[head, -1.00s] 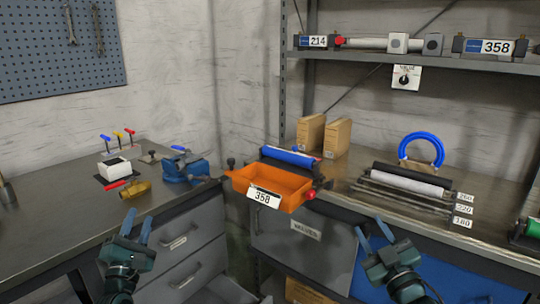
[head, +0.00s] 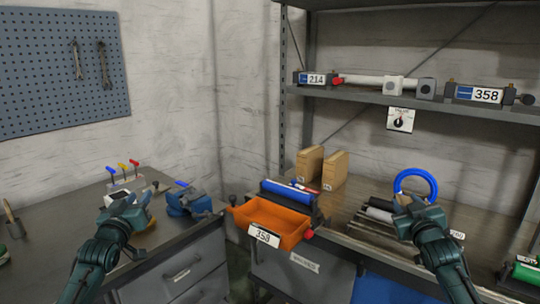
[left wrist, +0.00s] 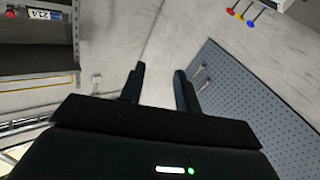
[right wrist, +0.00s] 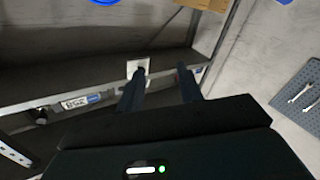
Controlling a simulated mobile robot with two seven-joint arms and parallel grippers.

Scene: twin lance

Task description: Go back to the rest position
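My left gripper (head: 128,204) is raised over the left bench in the head view. In the left wrist view its two fingers (left wrist: 160,85) stand apart with nothing between them. My right gripper (head: 405,200) is raised in front of the right bench and partly hides the rollers there. In the right wrist view its fingers (right wrist: 160,85) stand apart and empty, with the shelf and wall behind.
An orange bin (head: 270,222) labelled 358 hangs at the middle, by a blue roller (head: 290,194). A blue vise (head: 188,204) stands on the left bench (head: 60,228). Two cardboard boxes (head: 334,170) and a blue ring (head: 415,174) stand on the right bench. The shelf (head: 450,104) above holds labelled units.

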